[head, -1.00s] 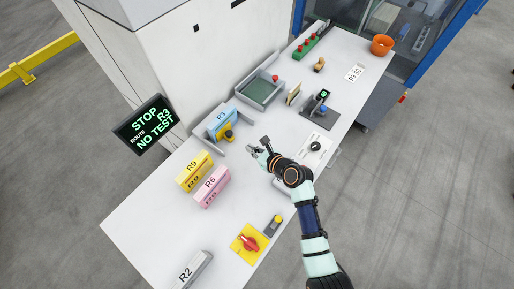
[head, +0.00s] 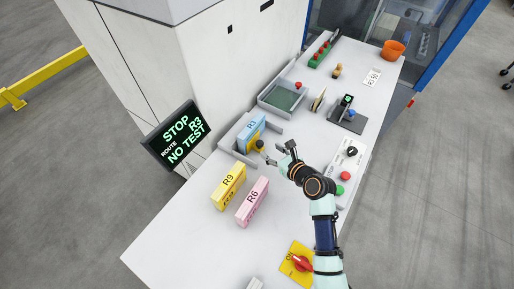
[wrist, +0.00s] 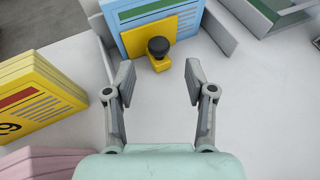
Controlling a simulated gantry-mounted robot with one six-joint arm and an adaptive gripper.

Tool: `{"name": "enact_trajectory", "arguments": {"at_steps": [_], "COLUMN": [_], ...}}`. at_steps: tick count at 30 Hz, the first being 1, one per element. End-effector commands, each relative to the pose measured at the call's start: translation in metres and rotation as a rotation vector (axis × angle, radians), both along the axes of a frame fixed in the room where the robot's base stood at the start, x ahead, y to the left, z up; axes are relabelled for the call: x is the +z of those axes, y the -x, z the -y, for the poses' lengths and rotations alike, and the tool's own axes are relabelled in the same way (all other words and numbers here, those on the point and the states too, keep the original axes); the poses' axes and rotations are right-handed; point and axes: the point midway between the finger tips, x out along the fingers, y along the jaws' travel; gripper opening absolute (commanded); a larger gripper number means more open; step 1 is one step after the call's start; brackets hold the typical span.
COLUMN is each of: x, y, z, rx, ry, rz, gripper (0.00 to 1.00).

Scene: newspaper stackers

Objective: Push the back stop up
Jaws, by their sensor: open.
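The back stop is a yellow piece with a black round knob (head: 260,144). It stands against the near end of the blue R3 bundle (head: 250,134). In the wrist view the back stop (wrist: 162,64) is straight ahead, its knob sticking up before the blue bundle (wrist: 155,20). My gripper (head: 279,152) is open and empty, low over the white table just short of the knob. In the wrist view its two fingers (wrist: 160,76) are spread to either side of the knob's line, with a gap between them and the stop.
A grey guide (head: 231,135) flanks the blue bundle. A yellow R9 bundle (head: 229,187) and a pink R6 bundle (head: 252,202) stand left of my gripper. A control panel with buttons (head: 346,172) lies to the right. A sign (head: 178,134) reads STOP R3 NO TEST.

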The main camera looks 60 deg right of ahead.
Motion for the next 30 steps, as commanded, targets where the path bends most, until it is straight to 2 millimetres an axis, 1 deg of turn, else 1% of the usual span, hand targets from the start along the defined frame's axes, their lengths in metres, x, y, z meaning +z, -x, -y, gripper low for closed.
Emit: {"name": "enact_trajectory", "arguments": {"at_steps": [3, 6, 9, 13, 20, 23, 24, 26, 30], "x": [-0.011, -0.019, -0.024, -0.026, -0.026, -0.026, -0.026, -0.026, -0.026], "y": [-0.020, -0.035, -0.047, -0.055, -0.055, -0.055, -0.055, -0.055, -0.055], "z": [0.009, 0.017, 0.024, 0.028, 0.028, 0.028, 0.028, 0.028, 0.028], "rx": [0.004, 0.004, 0.002, 0.002, 0.001, 0.001, 0.001, 0.001, 0.002], "ry": [0.000, -0.001, 0.000, -0.001, 0.000, 0.000, 0.000, 0.000, -0.001], "rz": [0.001, 0.000, 0.000, 0.000, 0.000, 0.000, 0.000, 0.000, 0.000], "gripper": [0.55, 0.55, 0.55, 0.55, 0.55, 0.40, 0.33, 0.23, 0.00]}}
